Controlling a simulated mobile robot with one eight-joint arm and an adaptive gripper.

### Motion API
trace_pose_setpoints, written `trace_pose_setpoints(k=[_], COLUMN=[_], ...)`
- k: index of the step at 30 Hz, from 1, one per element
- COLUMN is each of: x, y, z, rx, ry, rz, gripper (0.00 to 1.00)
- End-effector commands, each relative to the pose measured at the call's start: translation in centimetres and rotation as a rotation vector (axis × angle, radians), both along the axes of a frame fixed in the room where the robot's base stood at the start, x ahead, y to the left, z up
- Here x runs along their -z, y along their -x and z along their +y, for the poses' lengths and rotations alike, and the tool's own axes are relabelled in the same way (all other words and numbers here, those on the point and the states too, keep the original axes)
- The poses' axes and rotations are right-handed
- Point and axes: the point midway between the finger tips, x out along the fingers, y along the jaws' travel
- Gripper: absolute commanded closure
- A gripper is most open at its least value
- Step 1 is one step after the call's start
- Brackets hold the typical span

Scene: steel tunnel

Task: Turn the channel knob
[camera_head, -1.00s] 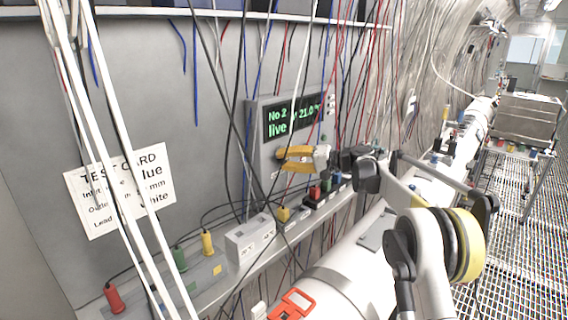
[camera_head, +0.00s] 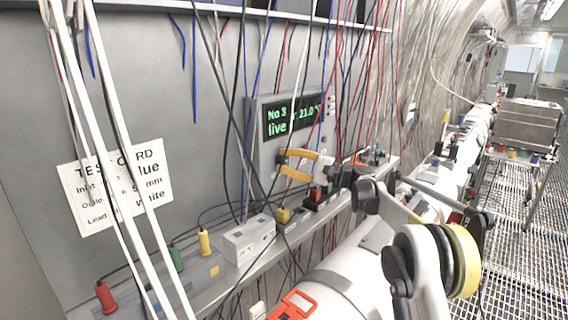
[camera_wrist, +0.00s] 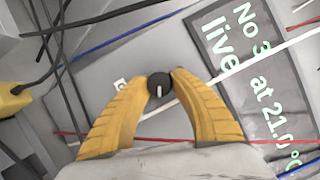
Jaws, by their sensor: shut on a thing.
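The channel knob (camera_wrist: 159,88) is a small round black knob with a white pointer line, on a grey panel in the wrist view. My gripper (camera_wrist: 161,80) has its two yellow fingers shut on the knob, one on each side. The display (camera_head: 292,116) shows green text reading No 3, 21.0 and live, partly crossed by cables.
Loose cables hang across the panel, some passing close to my fingers. Below is a grey ledge (camera_head: 210,272) with coloured plugs and a small grey box (camera_head: 249,240). A test card (camera_head: 116,187) hangs at left. A metal cart (camera_head: 527,125) stands on the grating at right.

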Motion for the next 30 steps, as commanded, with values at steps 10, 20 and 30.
trace_pose_setpoints(k=[10,20,30], x=[-0.02,-0.05,0.0], y=[0.07,0.05,0.07], z=[0.17,0.13,-0.29], rx=[-0.003,-0.002,0.0], ry=[-0.018,-0.018,-0.017], rz=[0.023,0.022,0.021], gripper=[1.0,0.48,0.48])
